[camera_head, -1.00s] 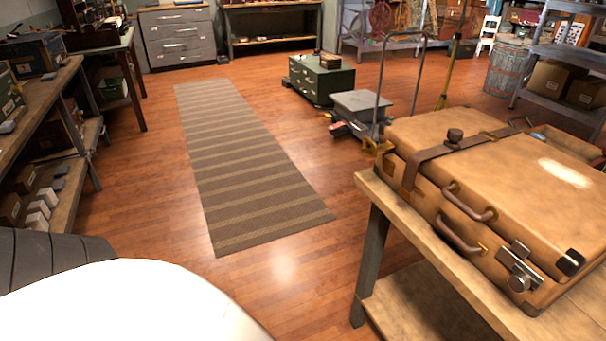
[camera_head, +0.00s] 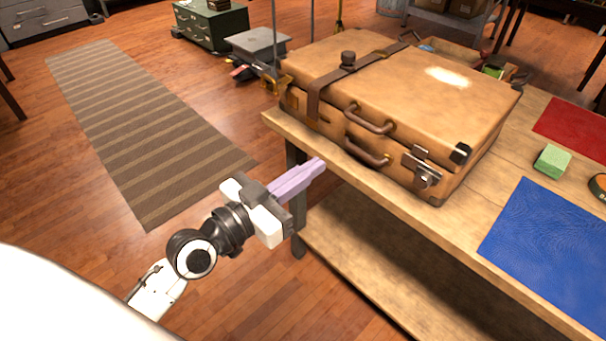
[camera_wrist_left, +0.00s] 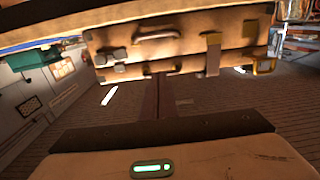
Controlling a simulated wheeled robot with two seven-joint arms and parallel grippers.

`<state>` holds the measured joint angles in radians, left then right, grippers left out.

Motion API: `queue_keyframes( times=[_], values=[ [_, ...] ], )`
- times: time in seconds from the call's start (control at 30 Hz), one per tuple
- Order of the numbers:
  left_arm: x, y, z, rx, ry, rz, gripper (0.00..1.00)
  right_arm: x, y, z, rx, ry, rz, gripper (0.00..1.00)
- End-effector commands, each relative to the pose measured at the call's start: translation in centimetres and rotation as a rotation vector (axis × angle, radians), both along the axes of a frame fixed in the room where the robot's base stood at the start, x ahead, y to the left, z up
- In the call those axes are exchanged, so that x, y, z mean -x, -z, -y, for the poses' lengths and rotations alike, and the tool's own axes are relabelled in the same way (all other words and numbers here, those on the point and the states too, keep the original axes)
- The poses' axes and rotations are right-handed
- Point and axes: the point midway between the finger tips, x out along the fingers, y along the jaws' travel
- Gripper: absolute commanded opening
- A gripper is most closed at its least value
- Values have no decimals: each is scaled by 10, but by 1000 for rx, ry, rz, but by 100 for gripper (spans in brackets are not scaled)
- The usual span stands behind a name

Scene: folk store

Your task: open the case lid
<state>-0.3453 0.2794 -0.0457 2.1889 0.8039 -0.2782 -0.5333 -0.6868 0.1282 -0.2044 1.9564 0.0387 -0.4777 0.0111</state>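The tan leather case (camera_head: 420,90) lies flat on the wooden table (camera_head: 470,220) with its lid down. A brown strap (camera_head: 372,56) with a dark knob crosses the lid's left part. Two brown handles (camera_head: 368,118) and a metal latch (camera_head: 422,170) are on its front side. My left gripper (camera_head: 318,165) is in front of the table edge, below and left of the handles, apart from the case. Its lilac fingers look shut together with nothing between them. In the left wrist view, the case (camera_wrist_left: 185,45) is ahead of the fingers (camera_wrist_left: 160,95). My right gripper is out of view.
A blue mat (camera_head: 555,245), a green block (camera_head: 553,160) and a red mat (camera_head: 575,130) lie on the table right of the case. A tray with small things sits behind the case. The floor left of the table is open, with a striped rug (camera_head: 140,130).

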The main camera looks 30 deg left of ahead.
Motion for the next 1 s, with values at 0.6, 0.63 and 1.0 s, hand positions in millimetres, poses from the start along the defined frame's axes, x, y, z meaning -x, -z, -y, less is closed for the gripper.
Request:
queue_keyframes(
  times=[0.6, 0.63, 1.0],
  values=[
    [-74, 1, 27, 2, 0, -2, 0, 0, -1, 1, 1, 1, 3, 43],
    [-75, 0, 28, 1, 0, -1, 0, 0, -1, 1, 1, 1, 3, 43],
    [-79, 1, 29, 0, 1, -3, 0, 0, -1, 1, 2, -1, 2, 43]
  ],
)
